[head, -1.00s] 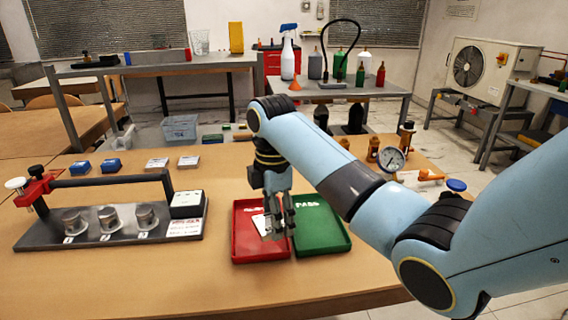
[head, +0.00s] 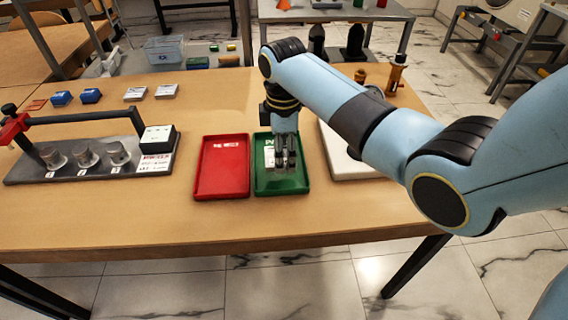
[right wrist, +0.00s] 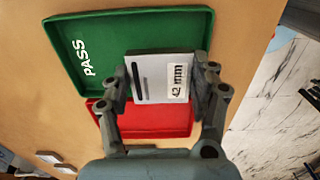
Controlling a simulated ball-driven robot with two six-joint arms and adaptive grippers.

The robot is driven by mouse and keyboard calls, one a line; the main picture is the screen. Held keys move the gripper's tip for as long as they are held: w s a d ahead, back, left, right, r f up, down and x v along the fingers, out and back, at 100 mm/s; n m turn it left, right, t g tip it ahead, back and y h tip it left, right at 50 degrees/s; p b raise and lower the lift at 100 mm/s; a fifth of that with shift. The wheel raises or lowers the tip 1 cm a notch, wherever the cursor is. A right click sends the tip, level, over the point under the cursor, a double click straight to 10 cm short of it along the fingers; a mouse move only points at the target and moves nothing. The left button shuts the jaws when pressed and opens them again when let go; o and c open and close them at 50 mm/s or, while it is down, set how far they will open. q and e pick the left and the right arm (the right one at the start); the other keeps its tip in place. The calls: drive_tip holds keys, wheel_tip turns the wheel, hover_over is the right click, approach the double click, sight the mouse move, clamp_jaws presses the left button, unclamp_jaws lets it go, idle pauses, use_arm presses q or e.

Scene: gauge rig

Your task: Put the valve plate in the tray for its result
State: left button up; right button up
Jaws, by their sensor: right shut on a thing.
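The valve plate (right wrist: 148,78) is a pale grey piece with a dark slot and a white label that seems to read "42 mm". My right gripper (head: 286,163) is shut on it, with a finger on each side in the right wrist view (right wrist: 162,82). In the head view the gripper is over the green tray (head: 293,187), which is marked PASS in the right wrist view (right wrist: 70,62). The plate is mostly hidden by the fingers in the head view; its height above the tray is unclear. The red tray (head: 222,180) lies left of the green one. My left gripper is not in view.
A gauge rig (head: 70,170) with several metal cylinders and a red-ended bar stands at the left. Blue blocks (head: 91,95) and pale blocks (head: 135,94) lie behind it. A white board (head: 345,158) is right of the green tray, partly behind my arm. The table's front is clear.

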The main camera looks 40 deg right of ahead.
drive_tip(key=shift+w+d+f, duration=0.25)
drive_tip(key=shift+w, duration=0.05)
drive_tip(key=shift+f, duration=0.3)
drive_tip(key=shift+f+b, duration=0.3)
drive_tip(key=shift+f, duration=1.4)
drive_tip(key=shift+f, duration=0.1)
drive_tip(key=o, duration=1.4)
drive_tip(key=shift+r, duration=0.35)
wheel_tip(320, 180, up, 12)
drive_tip(key=shift+f+p, duration=0.2)
drive_tip(key=shift+p, duration=0.55)
